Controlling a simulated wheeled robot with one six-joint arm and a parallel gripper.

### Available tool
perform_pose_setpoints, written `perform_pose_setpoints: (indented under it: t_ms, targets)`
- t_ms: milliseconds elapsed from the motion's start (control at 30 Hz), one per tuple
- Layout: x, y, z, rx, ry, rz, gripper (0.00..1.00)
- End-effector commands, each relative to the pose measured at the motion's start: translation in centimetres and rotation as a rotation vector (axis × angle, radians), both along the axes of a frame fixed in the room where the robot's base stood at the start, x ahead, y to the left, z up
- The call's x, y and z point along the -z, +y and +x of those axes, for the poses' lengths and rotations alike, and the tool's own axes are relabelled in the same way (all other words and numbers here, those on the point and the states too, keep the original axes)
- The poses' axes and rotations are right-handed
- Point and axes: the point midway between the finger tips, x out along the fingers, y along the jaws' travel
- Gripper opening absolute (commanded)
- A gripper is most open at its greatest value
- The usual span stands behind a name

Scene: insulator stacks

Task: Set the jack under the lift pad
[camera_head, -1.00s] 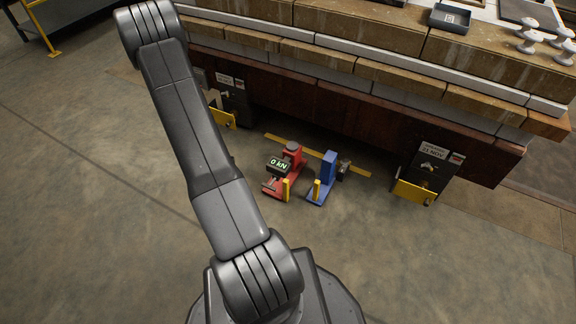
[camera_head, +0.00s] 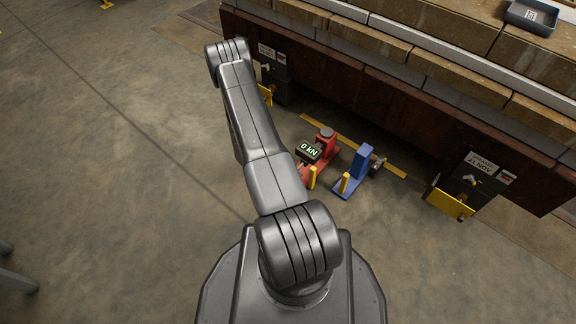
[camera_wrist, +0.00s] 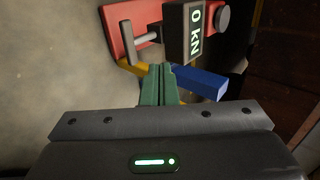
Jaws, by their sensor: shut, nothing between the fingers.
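A red jack (camera_head: 324,150) with a black display reading 0 kN (camera_head: 309,150) stands on the floor in front of the long brown structure (camera_head: 395,95). A blue jack (camera_head: 358,170) stands just right of it. In the wrist view the red jack (camera_wrist: 122,28), its display (camera_wrist: 190,32) and part of the blue jack (camera_wrist: 203,82) lie beyond the fingers. My gripper (camera_wrist: 158,84) has green fingers, shut and empty; whether they touch anything I cannot tell. My gripper is not visible in the head view. I cannot pick out the lift pad.
A yellow floor line (camera_head: 392,168) runs behind the jacks along the structure. Dark boxes with yellow plates stand at the structure's right (camera_head: 465,190) and left (camera_head: 272,75). Grey legs (camera_head: 20,275) show at the lower left. The floor on the left is clear.

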Motion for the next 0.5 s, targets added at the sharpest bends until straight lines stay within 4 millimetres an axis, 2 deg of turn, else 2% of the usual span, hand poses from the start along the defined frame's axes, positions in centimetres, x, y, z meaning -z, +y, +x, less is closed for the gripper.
perform_pose_setpoints:
  t_ms: [33, 233, 300, 500]
  targets:
    - [1.2, -0.6, 0.7, 0.004, -0.001, 0.000, 0.00]
    - [3.9, -2.4, 3.1, 0.002, 0.000, 0.001, 0.00]
    - [3.6, -3.1, 4.2, 0.003, -0.003, 0.001, 0.00]
    - [3.5, -4.3, 5.8, 0.000, 0.000, 0.000, 0.00]
